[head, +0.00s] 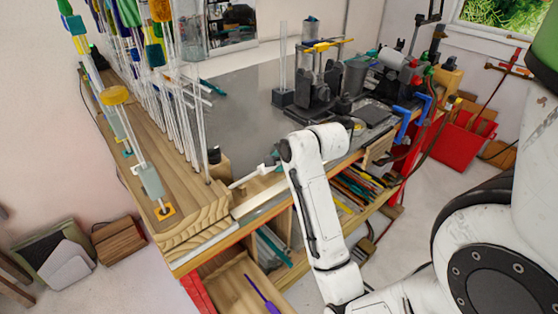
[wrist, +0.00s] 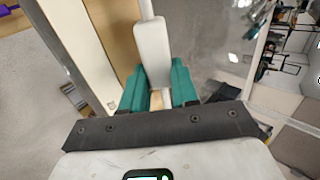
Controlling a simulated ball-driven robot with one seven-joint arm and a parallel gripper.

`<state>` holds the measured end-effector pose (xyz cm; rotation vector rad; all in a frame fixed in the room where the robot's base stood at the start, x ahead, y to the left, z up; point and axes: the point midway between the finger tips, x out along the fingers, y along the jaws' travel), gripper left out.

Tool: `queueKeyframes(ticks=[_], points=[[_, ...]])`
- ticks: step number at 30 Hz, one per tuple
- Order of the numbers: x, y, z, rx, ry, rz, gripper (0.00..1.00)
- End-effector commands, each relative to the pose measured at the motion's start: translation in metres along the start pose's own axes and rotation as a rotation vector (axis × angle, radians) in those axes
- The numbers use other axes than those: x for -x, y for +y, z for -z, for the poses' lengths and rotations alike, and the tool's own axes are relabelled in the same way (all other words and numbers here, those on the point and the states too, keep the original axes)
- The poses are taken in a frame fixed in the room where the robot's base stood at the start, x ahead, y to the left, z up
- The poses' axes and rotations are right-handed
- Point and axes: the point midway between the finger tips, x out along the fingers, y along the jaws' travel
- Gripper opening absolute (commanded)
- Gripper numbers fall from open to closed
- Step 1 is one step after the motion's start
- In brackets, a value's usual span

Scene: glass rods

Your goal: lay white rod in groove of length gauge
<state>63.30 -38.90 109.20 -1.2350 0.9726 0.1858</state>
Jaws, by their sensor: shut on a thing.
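My gripper (wrist: 158,88) has teal fingers and is shut on the thick white sleeve-like part of the white rod (wrist: 152,50). The thin end of the rod points away from my gripper, toward the top of the wrist view. In the head view the white rod (head: 246,178) points left and slightly down, near the bench's front edge. What looks like the length gauge is a pale wooden strip (wrist: 119,35) with a white strip beside it, just left of the rod in the wrist view. It also shows along the front edge in the head view (head: 262,194). I cannot make out its groove or any contact.
A wooden rack (head: 185,205) with several upright glass rods stands left of my gripper. A small dark-topped post (head: 214,157) stands near the rod's tip. The grey bench top (head: 240,115) behind is mostly clear. Tools and a blue clamp (head: 410,118) crowd the right.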

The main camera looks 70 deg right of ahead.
Motion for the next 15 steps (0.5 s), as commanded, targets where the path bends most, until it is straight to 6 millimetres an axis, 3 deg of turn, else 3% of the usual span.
queueKeyframes(ticks=[10,11,15], points=[[-0.0038,0.0039,-0.0001,0.000,0.000,0.000,0.00],[-0.0037,0.0037,0.0000,0.000,0.000,0.000,0.32],[-0.0037,0.0036,-0.0001,0.000,0.000,0.000,0.45]])
